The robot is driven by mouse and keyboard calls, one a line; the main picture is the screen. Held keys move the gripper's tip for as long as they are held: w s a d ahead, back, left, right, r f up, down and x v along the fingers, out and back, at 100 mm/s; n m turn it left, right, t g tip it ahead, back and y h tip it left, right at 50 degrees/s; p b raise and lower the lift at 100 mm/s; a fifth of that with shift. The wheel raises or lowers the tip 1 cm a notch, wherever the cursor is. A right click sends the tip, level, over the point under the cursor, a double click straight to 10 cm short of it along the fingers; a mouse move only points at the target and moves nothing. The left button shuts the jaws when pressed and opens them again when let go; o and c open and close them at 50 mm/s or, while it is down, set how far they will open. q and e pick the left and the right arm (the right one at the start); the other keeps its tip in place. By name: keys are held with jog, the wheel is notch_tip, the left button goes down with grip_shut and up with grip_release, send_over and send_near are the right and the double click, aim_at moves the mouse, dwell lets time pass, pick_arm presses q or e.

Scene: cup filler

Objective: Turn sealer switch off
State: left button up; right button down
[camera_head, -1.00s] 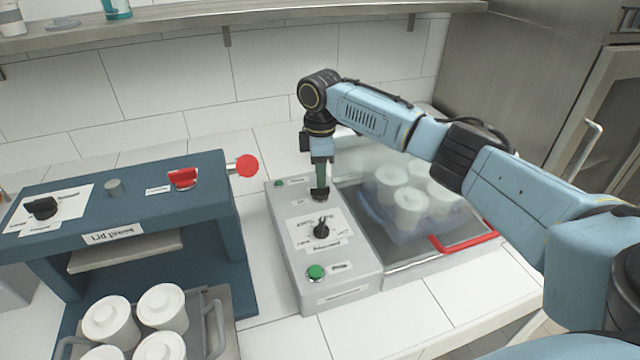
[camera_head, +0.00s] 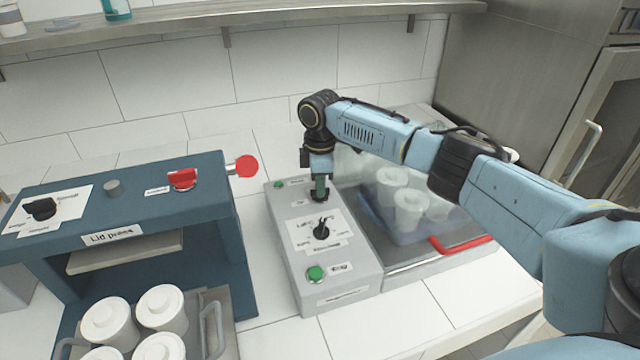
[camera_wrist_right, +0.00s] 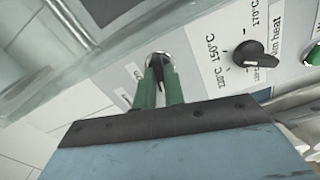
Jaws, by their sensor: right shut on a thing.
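The sealer (camera_head: 345,285) is a grey box with a labelled top panel, standing right of the lid press. Its small black switch (camera_wrist_right: 158,62) on a round metal base sits between the green fingers of my right gripper (camera_wrist_right: 160,85) in the wrist view. In the head view my right gripper (camera_head: 320,193) points down at the far part of the panel, its fingers shut and hiding the switch. The black heat knob (camera_head: 322,229) sits nearer on the panel, with a green button (camera_head: 315,273) in front of it. My left gripper is not in view.
The blue lid press (camera_head: 130,215) with a red switch (camera_head: 182,179) and red button (camera_head: 246,166) stands left. A tray of lidded white cups (camera_head: 160,310) is below it. The sealer's clear-covered chamber with a red handle (camera_head: 465,245) is right, holding white cups (camera_head: 410,210).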

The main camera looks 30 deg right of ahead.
jog(key=shift+r+n+p, duration=0.2)
jog(key=shift+n+p, duration=0.5)
jog(key=shift+p, duration=0.25)
jog(key=shift+f+n+p, duration=0.15)
jog(key=shift+n+p, duration=0.3)
jog(key=shift+n, duration=0.35)
jog(key=c, duration=1.5)
grip_release()
notch_tip(320, 180, up, 13)
jog(key=shift+r, duration=0.2)
